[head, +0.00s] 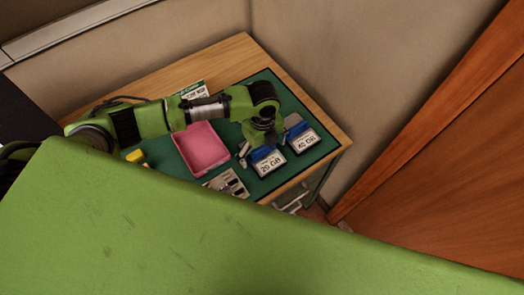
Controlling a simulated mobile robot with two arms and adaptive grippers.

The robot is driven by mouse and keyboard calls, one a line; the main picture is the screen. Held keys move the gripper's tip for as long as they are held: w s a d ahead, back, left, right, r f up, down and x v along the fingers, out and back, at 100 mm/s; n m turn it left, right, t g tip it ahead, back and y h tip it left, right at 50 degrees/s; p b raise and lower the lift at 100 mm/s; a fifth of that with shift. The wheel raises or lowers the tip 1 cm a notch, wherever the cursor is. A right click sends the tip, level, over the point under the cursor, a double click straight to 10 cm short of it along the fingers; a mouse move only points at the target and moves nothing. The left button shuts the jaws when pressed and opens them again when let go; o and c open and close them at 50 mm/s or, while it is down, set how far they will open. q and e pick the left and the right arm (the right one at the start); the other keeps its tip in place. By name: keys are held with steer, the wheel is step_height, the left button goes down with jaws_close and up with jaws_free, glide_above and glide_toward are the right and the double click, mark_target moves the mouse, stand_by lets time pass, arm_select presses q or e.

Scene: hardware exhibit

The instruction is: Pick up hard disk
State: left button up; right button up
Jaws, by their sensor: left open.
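Two small blue-and-grey units with white labels stand side by side on the green mat (322,150). They look like the hard disks: one is labelled 20 GB (268,162), the other 40 GB (303,140). My left arm reaches across the table from the left. My left gripper (262,145) points down, open, just behind and over the 20 GB disk. It partly hides that disk's back, and I cannot tell whether it touches it. My right gripper is out of view.
A pink tray (203,147) sits left of the disks. A yellow item (135,156), a pale card with dark parts (228,183) and a green-and-white label (194,89) are also on the wooden table (230,58). Walls close in behind; an orange-brown wooden panel is at right.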

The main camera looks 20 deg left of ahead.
arm_select(q)
steer(key=shift+f, duration=0.2)
steer(key=c, duration=0.9)
steer(key=shift+r, duration=0.1)
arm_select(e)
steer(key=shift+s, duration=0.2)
arm_select(q)
steer(key=shift+r, duration=0.1)
steer(key=shift+w+r, duration=0.1)
steer(key=shift+r, duration=0.15)
step_height(320, 180, up, 2)
steer(key=shift+r, duration=0.1)
steer(key=s+r+b, duration=0.1)
steer(key=s+r, duration=0.2)
steer(key=s, duration=0.1)
steer(key=s+d+r+b, duration=0.1)
steer(key=s+r, duration=0.2)
steer(key=s, duration=0.2)
steer(key=s+d+r+b, duration=0.1)
steer(key=s+r, duration=0.3)
steer(key=s, duration=0.1)
steer(key=shift+d, duration=0.1)
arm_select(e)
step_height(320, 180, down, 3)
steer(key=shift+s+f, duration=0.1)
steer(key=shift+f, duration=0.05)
